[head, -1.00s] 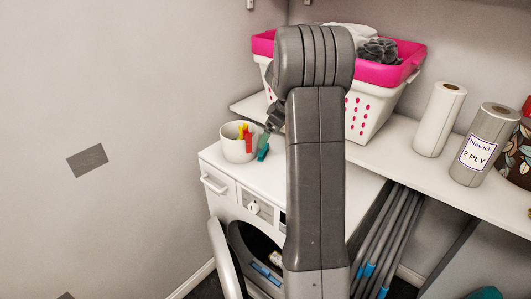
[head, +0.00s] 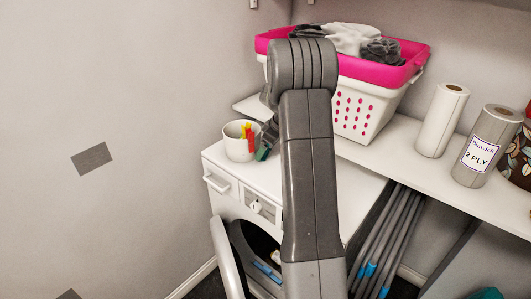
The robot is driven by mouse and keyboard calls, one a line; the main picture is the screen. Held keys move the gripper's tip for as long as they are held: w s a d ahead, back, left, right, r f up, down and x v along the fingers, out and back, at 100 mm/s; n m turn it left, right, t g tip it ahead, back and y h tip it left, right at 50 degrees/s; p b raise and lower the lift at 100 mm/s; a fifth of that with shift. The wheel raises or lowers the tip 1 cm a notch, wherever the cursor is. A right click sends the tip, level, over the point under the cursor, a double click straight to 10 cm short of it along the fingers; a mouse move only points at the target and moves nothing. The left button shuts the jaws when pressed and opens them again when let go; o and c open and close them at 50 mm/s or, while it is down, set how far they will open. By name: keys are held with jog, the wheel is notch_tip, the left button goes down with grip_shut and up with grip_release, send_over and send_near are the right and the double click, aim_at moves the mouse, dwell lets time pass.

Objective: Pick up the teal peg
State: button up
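The teal peg (head: 262,154) is on top of the white dryer (head: 330,190), just right of a white cup (head: 236,147). It looks upright, and its upper part is hard to make out against my gripper. My gripper (head: 266,144) is low over the dryer top, at the peg's upper end. My own arm hides much of it, and I cannot tell whether its fingers are apart or touch the peg.
The cup holds yellow, red and green pegs (head: 251,136) close beside my gripper. A pink-rimmed laundry basket (head: 352,112) and paper rolls (head: 441,118) stand on the shelf (head: 400,155) behind. The dryer door (head: 222,255) hangs open. The dryer top's front is clear.

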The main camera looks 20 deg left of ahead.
aim_at(268, 150)
jog(key=c, duration=0.6)
jog(key=shift+c, duration=0.6)
jog(key=shift+d+r, duration=0.1)
jog(key=shift+r, duration=0.05)
jog(key=shift+d+r, duration=0.1)
jog(key=shift+r, duration=0.1)
notch_tip(268, 150, up, 7)
jog(key=shift+f+b, duration=0.1)
jog(key=shift+b, duration=0.25)
jog(key=s+d, duration=0.2)
jog(key=d, duration=0.4)
jog(key=s+d+b, duration=0.1)
jog(key=s+d, duration=0.1)
jog(key=d, duration=0.4)
jog(key=s+d+b, duration=0.1)
jog(key=s+d, duration=0.1)
jog(key=d, duration=0.4)
jog(key=shift+s+d+f, duration=0.2)
jog(key=shift+s+d, duration=0.1)
jog(key=shift+a, duration=0.15)
